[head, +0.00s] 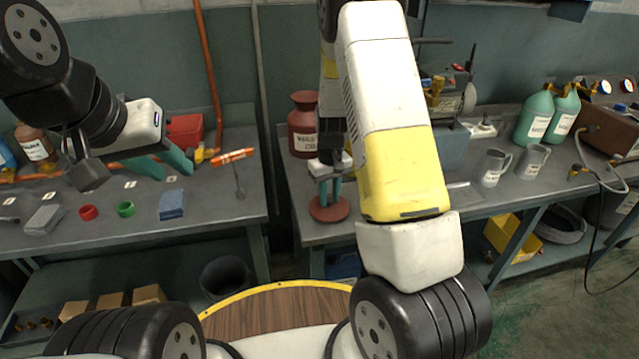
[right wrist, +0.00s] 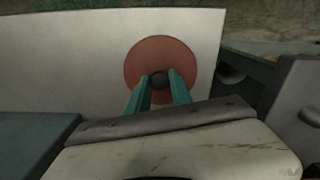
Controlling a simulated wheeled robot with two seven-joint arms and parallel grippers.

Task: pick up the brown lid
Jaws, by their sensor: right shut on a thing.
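The brown lid (head: 328,209) is a round reddish-brown disc near the front left corner of the right bench. In the right wrist view the lid (right wrist: 136,62) shows from above, with a dark round knob (right wrist: 160,79) at its middle. My right gripper (head: 325,196) points down over the lid, and its teal fingers (right wrist: 160,84) are shut on the knob. I cannot tell whether the lid touches the bench. My left gripper (head: 172,165) is open and empty above the left bench.
A brown waste canister (head: 303,128) stands just behind the lid. Measuring jugs (head: 493,168) and green bottles (head: 535,118) stand to the right. The left bench (head: 110,228) holds red and green rings, a blue block and a screwdriver. A gap separates the benches.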

